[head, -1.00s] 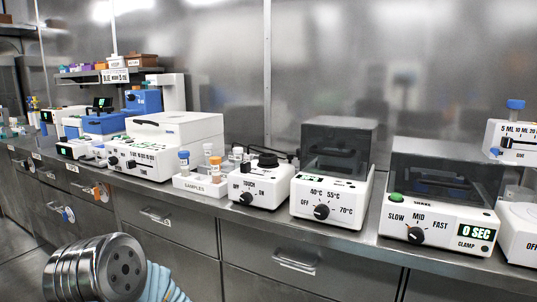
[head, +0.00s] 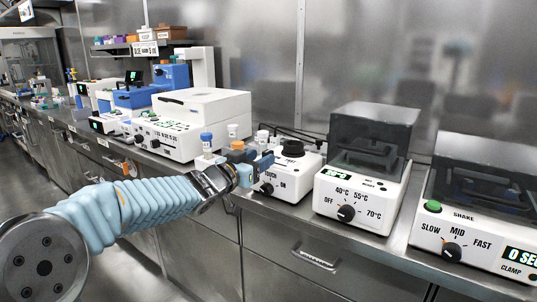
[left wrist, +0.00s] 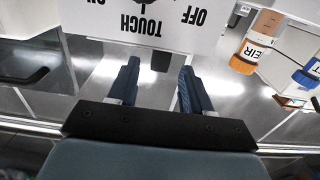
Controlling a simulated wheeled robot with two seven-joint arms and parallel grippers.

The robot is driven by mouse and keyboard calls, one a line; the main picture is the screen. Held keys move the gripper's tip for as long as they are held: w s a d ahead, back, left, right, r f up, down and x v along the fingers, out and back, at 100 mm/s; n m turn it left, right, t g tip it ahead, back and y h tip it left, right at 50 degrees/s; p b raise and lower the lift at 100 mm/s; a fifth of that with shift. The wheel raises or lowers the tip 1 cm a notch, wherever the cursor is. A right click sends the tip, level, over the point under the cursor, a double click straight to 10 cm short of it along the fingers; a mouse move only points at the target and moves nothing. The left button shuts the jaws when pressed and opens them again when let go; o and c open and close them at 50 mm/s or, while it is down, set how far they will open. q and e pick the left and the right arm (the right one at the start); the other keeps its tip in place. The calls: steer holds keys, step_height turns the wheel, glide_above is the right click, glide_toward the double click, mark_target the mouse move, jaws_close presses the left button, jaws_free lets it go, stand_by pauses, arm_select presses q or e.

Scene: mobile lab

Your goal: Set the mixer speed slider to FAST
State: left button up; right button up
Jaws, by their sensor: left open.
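The white shaker (head: 470,225) at the right has a dark clear lid, a green button and a black round knob (head: 452,251) marked SLOW, MID and FAST. The knob's exact setting is too small to read surely; I see no straight slider. A smaller white mixer (head: 296,172) marked TOUCH and ON has a black top. My left gripper (head: 256,162) is open and empty just in front of it, hiding its left part. In the left wrist view the gripper (left wrist: 160,68) points at that mixer's front (left wrist: 150,25), with TOUCH and OFF upside down. My right gripper is not seen.
A white heater box (head: 360,185) with temperature marks stands between the mixer and the shaker. A larger white machine (head: 195,120) is farther left. Steel drawers with handles (head: 316,257) lie below the bench edge.

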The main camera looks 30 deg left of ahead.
mark_target(268, 151)
arm_select(q)
steer(key=shift+w+d, duration=0.2)
steer(key=shift+w, duration=2.15)
steer(key=shift+c, duration=0.5)
jaws_close()
